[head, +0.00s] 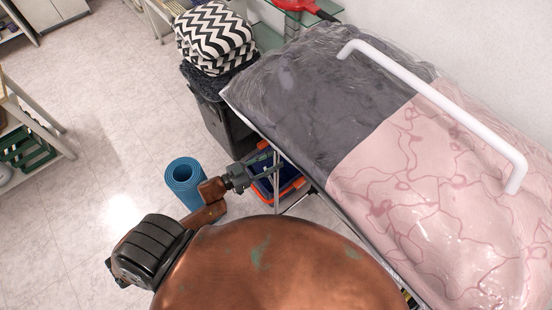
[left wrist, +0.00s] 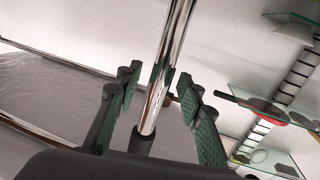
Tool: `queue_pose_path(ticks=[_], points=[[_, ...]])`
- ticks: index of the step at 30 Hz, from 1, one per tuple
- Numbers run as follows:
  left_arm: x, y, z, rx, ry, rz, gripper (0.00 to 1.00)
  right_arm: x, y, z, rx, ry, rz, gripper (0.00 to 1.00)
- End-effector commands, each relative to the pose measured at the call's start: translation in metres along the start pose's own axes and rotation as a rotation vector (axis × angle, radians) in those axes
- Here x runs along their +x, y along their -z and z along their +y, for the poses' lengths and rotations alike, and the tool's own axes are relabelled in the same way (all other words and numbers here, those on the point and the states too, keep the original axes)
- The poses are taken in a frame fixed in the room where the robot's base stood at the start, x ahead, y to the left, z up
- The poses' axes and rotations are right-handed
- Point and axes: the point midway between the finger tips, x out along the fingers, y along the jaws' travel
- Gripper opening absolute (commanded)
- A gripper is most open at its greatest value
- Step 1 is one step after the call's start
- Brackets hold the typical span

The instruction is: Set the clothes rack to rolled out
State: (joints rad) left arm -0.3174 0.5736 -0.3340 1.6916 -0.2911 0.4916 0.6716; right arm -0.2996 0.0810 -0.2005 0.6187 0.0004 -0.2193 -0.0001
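A chrome pole (left wrist: 168,70), apparently part of the clothes rack, runs between the two green-padded fingers of my left gripper (left wrist: 160,98). The fingers are apart, with gaps visible on both sides of the pole. In the head view my left gripper (head: 262,168) reaches a thin metal upright (head: 276,176) beside the left edge of a large grey and pink covered surface (head: 375,130). A white bent bar (head: 440,103) stands above that surface. The rack's full frame and its wheels cannot be made out. My right gripper is not in view.
A blue rolled mat (head: 185,178) stands on the floor beside my left arm. A dark bin (head: 217,117) with zigzag-patterned cushions (head: 213,38) stands behind it. A blue and orange crate (head: 290,182) sits low behind the gripper. The tiled floor at left is clear.

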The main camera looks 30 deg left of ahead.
Motion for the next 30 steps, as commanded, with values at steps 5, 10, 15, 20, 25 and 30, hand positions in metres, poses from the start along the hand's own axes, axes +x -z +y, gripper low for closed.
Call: queue_pose_path(ticks=[5,10,15,20,25,30], points=[[-0.039,-0.002,0.000,0.000,0.002,-0.006,0.35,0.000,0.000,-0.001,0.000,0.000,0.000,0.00],[-0.073,-0.001,0.000,0.000,0.002,-0.006,0.35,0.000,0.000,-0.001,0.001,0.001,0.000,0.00],[-0.095,-0.001,0.000,0.000,0.002,-0.003,0.35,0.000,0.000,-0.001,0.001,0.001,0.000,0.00],[-0.103,0.000,-0.001,0.001,0.002,-0.001,0.35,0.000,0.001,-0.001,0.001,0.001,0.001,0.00],[-0.103,0.000,0.000,0.001,0.001,-0.001,0.35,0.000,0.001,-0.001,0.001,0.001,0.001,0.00],[-0.103,0.000,0.000,0.001,0.001,-0.001,0.35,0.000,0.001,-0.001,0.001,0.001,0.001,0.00]])
